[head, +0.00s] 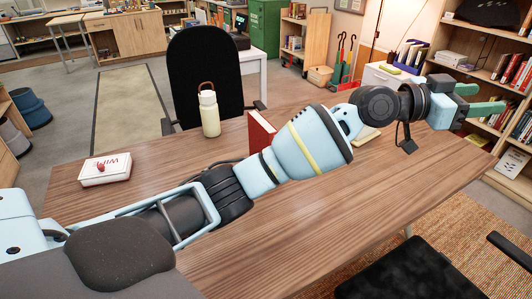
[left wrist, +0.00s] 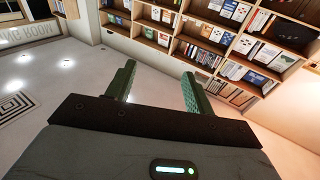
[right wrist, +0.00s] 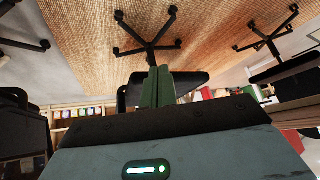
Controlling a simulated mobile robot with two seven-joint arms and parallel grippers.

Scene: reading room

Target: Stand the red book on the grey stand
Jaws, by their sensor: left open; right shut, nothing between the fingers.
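The red book (head: 260,133) is upright on the wooden table in the head view. Its lower part is hidden behind my left arm, so what it rests on cannot be seen. I cannot make out the grey stand in any view. My left gripper (head: 489,97) is open and empty, held out past the table's right side, well away from the book. In the left wrist view, its spread fingers (left wrist: 158,72) point toward bookshelves. My right gripper (right wrist: 158,78) is shut and empty in the right wrist view, facing a woven rug and chair bases. It is outside the head view.
On the table (head: 330,230) are a cream bottle (head: 209,114), a white box (head: 105,170) with a small red thing on top, and a pale yellow item (head: 366,136) partly behind my arm. A black chair (head: 205,80) stands behind; another seat (head: 435,270) is at front right.

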